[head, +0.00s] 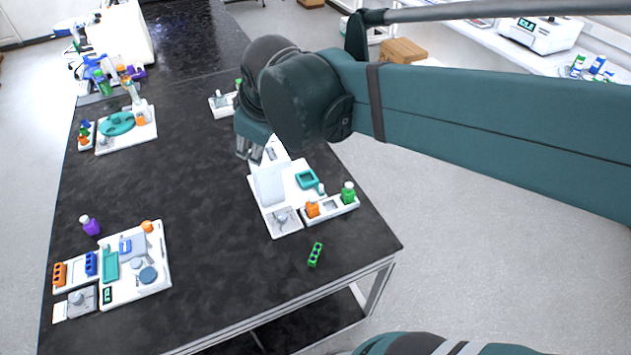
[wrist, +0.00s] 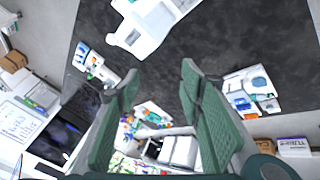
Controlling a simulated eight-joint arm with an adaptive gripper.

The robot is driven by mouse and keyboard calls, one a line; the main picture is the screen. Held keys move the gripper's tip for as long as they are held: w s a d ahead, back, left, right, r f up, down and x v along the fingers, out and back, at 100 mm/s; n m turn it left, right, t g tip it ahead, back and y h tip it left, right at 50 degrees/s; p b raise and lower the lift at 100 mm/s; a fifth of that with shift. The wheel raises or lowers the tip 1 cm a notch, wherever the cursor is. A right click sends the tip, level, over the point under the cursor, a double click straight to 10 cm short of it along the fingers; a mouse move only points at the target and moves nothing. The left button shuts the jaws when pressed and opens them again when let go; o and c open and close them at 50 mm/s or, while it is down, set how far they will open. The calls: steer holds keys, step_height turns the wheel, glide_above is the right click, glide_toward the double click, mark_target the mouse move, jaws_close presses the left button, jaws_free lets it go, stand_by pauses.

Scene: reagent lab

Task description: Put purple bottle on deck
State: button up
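Another white deck (head: 264,203) lies at the middle right, and a third (head: 146,139) at the back left. Which deck the task names I cannot tell. My gripper (head: 250,155) hangs above the bench near the back of the right deck, far from the bottle. In the wrist view my gripper (wrist: 160,78) has its two green fingers wide apart with nothing between them. I cannot make out the purple bottle there.
A green rack (head: 316,254) lies near the bench's front right edge. An orange bottle (head: 312,209) and a green bottle (head: 348,192) stand in the holder beside the right deck. The middle of the black bench (head: 180,190) is clear.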

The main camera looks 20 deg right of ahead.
steer(key=s+d+f+m, duration=0.2)
steer(key=s+d+m, duration=0.2)
steer(key=s, duration=0.2)
steer(key=s+d+f+m+t, duration=0.1)
steer(key=s+d+f+m, duration=0.2)
steer(key=s+d+m, duration=0.2)
steer(key=shift+s+f+h, duration=0.15)
steer(key=shift+s+h, duration=0.15)
steer(key=shift+s, duration=0.85)
steer(key=shift+o, duration=0.4)
